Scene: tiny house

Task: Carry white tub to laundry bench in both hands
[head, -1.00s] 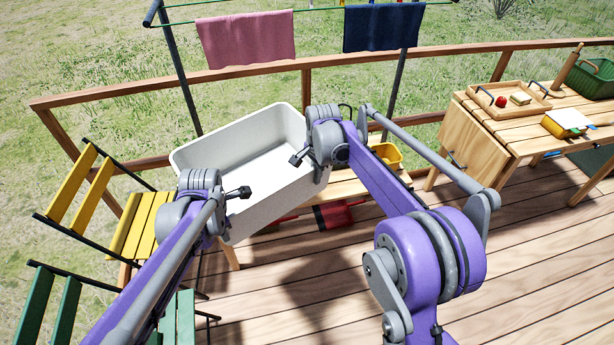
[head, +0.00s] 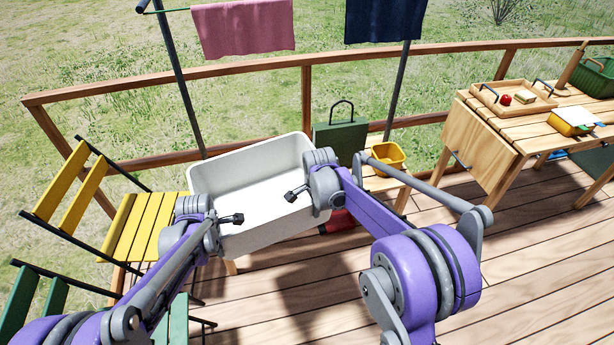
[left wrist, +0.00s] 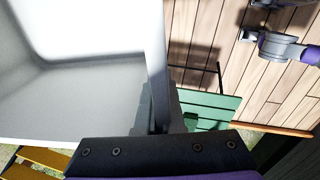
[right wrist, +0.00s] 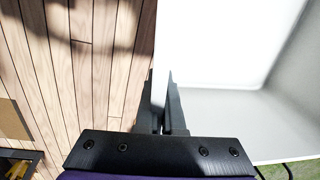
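The white tub (head: 235,170) is held off the deck between my two arms in the head view, open side up, in front of the railing. My left gripper (left wrist: 163,110) is shut on one wall of it in the left wrist view. My right gripper (right wrist: 166,108) is shut on the opposite wall in the right wrist view. A slatted wooden bench (head: 385,186) shows behind and right of the tub. The tub covers much of that bench, and I cannot tell whether they touch.
A yellow bucket (head: 388,158) and a green upright item (head: 340,140) with a handle stand behind the tub. A red item (head: 338,220) is low beneath it. A yellow chair (head: 135,225) is close on the left. A wooden table (head: 520,125) stands right.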

